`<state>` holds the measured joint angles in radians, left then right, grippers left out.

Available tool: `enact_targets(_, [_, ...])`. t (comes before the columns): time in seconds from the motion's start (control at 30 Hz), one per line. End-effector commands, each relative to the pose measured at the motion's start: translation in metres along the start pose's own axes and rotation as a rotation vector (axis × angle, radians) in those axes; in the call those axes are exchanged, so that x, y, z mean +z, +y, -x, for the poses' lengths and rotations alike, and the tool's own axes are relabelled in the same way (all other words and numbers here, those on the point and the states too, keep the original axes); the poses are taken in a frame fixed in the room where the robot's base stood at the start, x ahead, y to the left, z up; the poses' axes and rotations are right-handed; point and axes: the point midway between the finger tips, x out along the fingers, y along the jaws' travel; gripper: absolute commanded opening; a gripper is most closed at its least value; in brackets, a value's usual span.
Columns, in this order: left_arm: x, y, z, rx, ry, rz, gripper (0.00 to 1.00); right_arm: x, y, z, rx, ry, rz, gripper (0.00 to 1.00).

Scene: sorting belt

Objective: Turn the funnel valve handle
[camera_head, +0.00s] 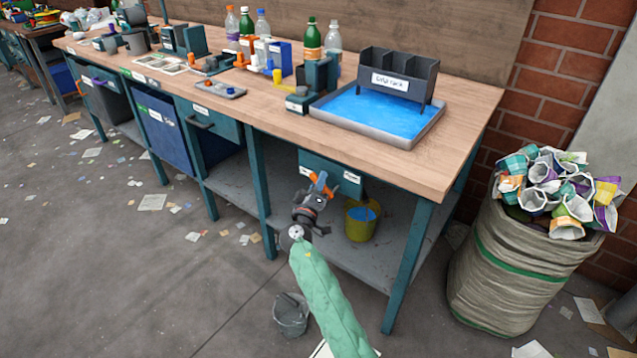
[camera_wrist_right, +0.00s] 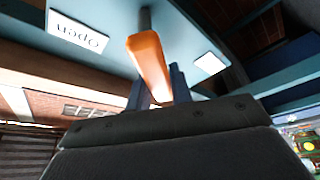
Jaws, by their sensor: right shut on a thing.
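The orange valve handle (camera_head: 317,187) shows under the front edge of the bench, by a teal panel (camera_head: 327,170). In the right wrist view the handle (camera_wrist_right: 150,62) hangs from a grey stem and runs toward my gripper. My right gripper (camera_head: 322,182) is shut on the handle, with its blue fingers (camera_wrist_right: 157,88) on either side of the handle's near end. My left gripper is out of view.
A yellow bucket (camera_head: 360,230) with blue contents stands on the lower shelf behind my wrist. A grey bucket (camera_head: 290,315) is on the floor. A blue-filled tray (camera_head: 415,141) with a dark rack is on the bench. A full sack (camera_head: 505,275) stands at right.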

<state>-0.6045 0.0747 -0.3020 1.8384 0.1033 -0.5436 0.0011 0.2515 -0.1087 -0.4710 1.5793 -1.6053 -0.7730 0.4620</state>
Motion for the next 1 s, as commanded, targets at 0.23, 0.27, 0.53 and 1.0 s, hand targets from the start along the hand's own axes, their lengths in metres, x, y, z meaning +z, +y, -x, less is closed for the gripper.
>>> enact_targets(0.23, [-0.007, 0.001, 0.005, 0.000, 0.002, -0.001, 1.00, 0.000, -0.002, 0.000, -0.024, -0.001, 0.053, 0.00])
enact_targets(0.27, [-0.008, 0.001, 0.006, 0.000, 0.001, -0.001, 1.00, -0.001, -0.002, 0.000, -0.029, -0.001, 0.066, 0.00])
enact_targets(0.53, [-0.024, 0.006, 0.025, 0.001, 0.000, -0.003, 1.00, -0.001, -0.010, 0.001, -0.105, -0.001, 0.246, 0.00])
enact_targets(1.0, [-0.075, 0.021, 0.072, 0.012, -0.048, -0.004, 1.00, 0.005, -0.023, 0.003, -0.202, 0.000, 0.482, 0.00])
